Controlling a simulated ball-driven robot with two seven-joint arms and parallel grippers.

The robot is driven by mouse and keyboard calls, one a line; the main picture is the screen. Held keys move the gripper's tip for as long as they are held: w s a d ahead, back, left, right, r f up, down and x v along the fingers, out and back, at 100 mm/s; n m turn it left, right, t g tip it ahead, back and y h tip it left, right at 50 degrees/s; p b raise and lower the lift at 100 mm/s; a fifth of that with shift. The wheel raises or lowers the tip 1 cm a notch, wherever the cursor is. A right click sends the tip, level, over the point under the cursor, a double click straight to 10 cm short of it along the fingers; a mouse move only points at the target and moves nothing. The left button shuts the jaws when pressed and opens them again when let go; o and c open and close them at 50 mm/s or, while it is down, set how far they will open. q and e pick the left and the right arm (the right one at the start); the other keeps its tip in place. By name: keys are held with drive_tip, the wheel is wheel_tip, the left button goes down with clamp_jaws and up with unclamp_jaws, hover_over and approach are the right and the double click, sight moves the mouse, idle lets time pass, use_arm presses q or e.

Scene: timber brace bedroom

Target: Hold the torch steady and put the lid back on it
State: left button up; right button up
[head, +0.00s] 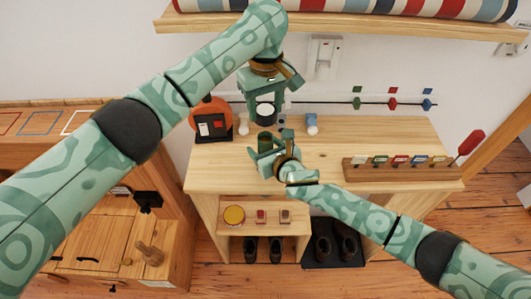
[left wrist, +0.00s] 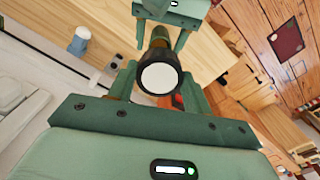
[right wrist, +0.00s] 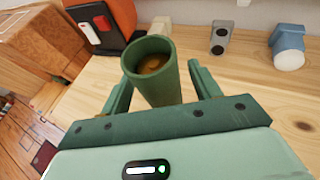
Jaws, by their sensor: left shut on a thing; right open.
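The torch body, a green open-topped tube (right wrist: 151,72), stands upright on the wooden tabletop and shows brown inside. It also shows in the head view (head: 265,139). My right gripper (head: 268,147) is open, its fingers on either side of the tube; contact cannot be told. My left gripper (head: 265,96) is shut on the torch lid (left wrist: 159,77), a black ring with a white round face. The lid (head: 264,110) is held white face up, off the tabletop, near the tube. Its underside is hidden.
An orange-and-black stand (head: 212,122) is at the table's back left. A grey block (right wrist: 221,37) and a blue-and-white bulb-shaped thing (head: 311,124) stand behind the tube. A rack of coloured tags (head: 395,168) is at the right. The tabletop between is clear.

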clamp_jaws()
use_arm(q)
drive_tip(key=shift+s+f, duration=0.1)
drive_tip(key=shift+f, duration=2.4)
drive_tip(key=shift+f, duration=0.9)
drive_tip(key=shift+f, duration=0.55)
